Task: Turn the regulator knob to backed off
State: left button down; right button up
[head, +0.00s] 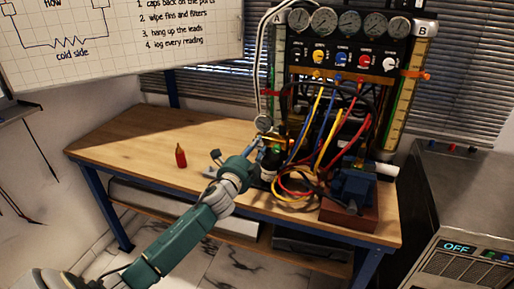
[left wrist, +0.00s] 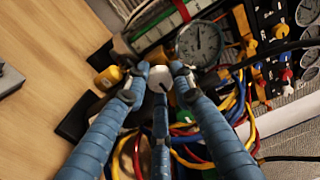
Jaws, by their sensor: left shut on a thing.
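The regulator knob (left wrist: 160,77) shows in the left wrist view as a pale round cap between my fingers. My left gripper (left wrist: 157,80) has its blue fingers around the knob and is shut on it. In the head view my left gripper (head: 258,168) reaches the dark regulator at the rig's lower left, and the knob is largely hidden there. A round white-faced gauge (left wrist: 200,43) sits just beyond the knob, and it also shows small in the head view (head: 263,122). I cannot read its needle or the knob's setting. My right gripper is not in view.
The gauge rig's panel (head: 345,55) stands behind, with several gauges and coloured knobs. Coloured hoses (head: 300,180) hang close to the right of my gripper. A red bottle (head: 181,156) stands on the wooden bench (head: 130,145), whose left part is mostly clear. A blue device (head: 353,188) sits at right.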

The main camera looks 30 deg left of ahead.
pick_arm(q)
jog(key=shift+a+r+n, duration=0.2)
jog(key=shift+a+n, duration=0.05)
jog(key=shift+n, duration=0.15)
jog(key=c, duration=1.6)
grip_release()
jog(key=shift+o, duration=0.7)
jog(key=shift+f, duration=0.15)
jog(key=s+d, duration=0.2)
jog(key=s, duration=1)
jog(key=shift+d, duration=0.2)
jog(key=shift+w, duration=0.1)
